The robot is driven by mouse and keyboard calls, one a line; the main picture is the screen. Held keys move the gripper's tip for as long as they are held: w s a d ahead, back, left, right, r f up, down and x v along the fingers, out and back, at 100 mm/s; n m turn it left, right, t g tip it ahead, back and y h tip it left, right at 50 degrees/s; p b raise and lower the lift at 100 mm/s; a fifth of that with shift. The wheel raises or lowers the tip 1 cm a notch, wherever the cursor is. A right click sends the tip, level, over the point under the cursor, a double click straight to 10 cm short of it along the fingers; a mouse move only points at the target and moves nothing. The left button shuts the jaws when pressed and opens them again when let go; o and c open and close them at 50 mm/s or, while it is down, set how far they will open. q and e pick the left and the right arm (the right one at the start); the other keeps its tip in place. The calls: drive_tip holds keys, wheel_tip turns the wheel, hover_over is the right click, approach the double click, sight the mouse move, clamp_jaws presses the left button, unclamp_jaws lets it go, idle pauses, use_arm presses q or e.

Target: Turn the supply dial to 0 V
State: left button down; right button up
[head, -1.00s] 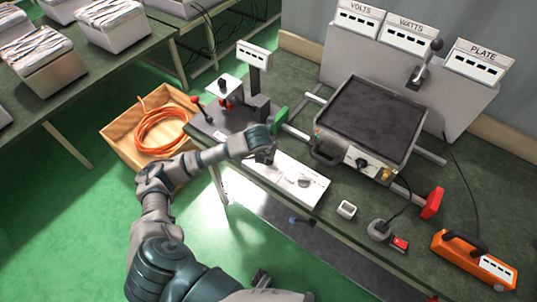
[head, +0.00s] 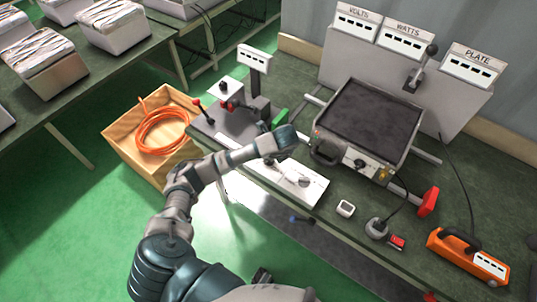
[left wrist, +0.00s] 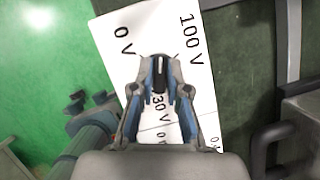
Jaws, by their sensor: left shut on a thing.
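The supply dial (left wrist: 160,72) is a dark knob with a white line, on a white panel (left wrist: 125,70). Its line runs up and down in the left wrist view, between the 0 V label (left wrist: 123,41) and the 100 V label (left wrist: 190,35). A 230 V label shows below, partly covered. My left gripper (left wrist: 160,88) is shut on the dial, fingers on both sides. In the head view my left gripper (head: 268,159) is over the panel's left part and hides the dial. A grey-blue part of mine shows at the left wrist view's lower left; whether it is my right gripper is unclear.
A second knob (head: 304,181) is on the same panel. A heating plate (head: 370,115) stands behind it, with a green block (head: 281,117) nearby. A small white box (head: 345,208) and an orange device (head: 468,258) lie to the right. A crate (head: 115,140) of orange hose is left.

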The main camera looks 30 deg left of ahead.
use_arm(q)
drive_tip(key=n+g+p, duration=0.1)
drive_tip(key=n+p, duration=0.1)
drive_tip(key=n+g+p, duration=0.1)
drive_tip(key=n+p, duration=0.1)
drive_tip(key=shift+d+n, duration=0.2)
drive_tip(key=shift+n, duration=0.1)
drive_tip(key=shift+n+p, duration=0.35)
drive_tip(key=shift+n, duration=0.05)
drive_tip(key=n+g+p, duration=0.1)
drive_tip(key=n, duration=0.1)
drive_tip(key=shift+n, duration=0.3)
drive_tip(key=shift+w+f+n+g+p, duration=0.1)
drive_tip(key=shift+n+g+p, duration=0.4)
drive_tip(key=shift+n+p, duration=0.5)
use_arm(e)
drive_tip(key=s+d, duration=0.2)
drive_tip(key=s, duration=0.8)
drive_tip(key=shift+s+r, duration=0.2)
drive_tip(key=shift+r, duration=0.2)
use_arm(q)
drive_tip(key=shift+n, duration=0.4)
use_arm(e)
drive_tip(key=shift+d+r, duration=0.1)
use_arm(q)
drive_tip(key=c, duration=1.2)
unclamp_jaws()
drive_tip(key=shift+w, duration=0.1)
drive_tip(key=shift+o, duration=0.2)
drive_tip(key=shift+w, duration=0.1)
